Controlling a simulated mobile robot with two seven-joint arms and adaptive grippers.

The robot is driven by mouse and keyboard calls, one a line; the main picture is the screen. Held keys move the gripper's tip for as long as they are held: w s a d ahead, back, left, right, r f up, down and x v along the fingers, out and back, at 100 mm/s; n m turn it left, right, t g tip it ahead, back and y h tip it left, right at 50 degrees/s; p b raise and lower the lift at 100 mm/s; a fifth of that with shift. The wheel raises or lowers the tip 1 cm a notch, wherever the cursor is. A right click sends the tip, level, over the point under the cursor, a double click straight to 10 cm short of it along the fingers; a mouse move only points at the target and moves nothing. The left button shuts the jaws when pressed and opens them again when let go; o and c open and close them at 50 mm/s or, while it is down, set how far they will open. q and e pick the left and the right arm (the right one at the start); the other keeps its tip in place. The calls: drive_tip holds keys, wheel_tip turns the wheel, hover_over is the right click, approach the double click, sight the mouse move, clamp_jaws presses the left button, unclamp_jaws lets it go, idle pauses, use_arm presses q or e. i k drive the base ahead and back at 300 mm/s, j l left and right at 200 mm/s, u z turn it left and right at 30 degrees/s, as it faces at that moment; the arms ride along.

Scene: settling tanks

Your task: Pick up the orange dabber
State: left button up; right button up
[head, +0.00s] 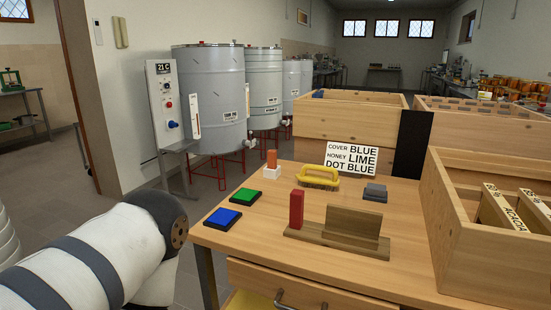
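The orange dabber (272,159) stands upright at the back left of the wooden table, with its lower end in a small white block (271,172). Nothing touches its visible part. My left arm comes in at the lower left, in front of and to the left of the table, well apart from the dabber. Its gripper is out of the picture. My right gripper is not in view.
The table (384,250) also bears a yellow-handled tool (319,179), a red block (296,209) at a wooden holder (351,224), a grey block (375,192), green (245,196) and blue (223,217) pads and a sign (350,159). Wooden crates (490,258) stand right and behind.

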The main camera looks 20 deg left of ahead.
sight(271, 154)
drive_tip(key=i+j+z, duration=0.25)
drive_tip(key=j, duration=0.45)
drive_tip(key=j+z, duration=0.25)
drive_tip(key=j, duration=0.45)
drive_tip(key=k, duration=0.05)
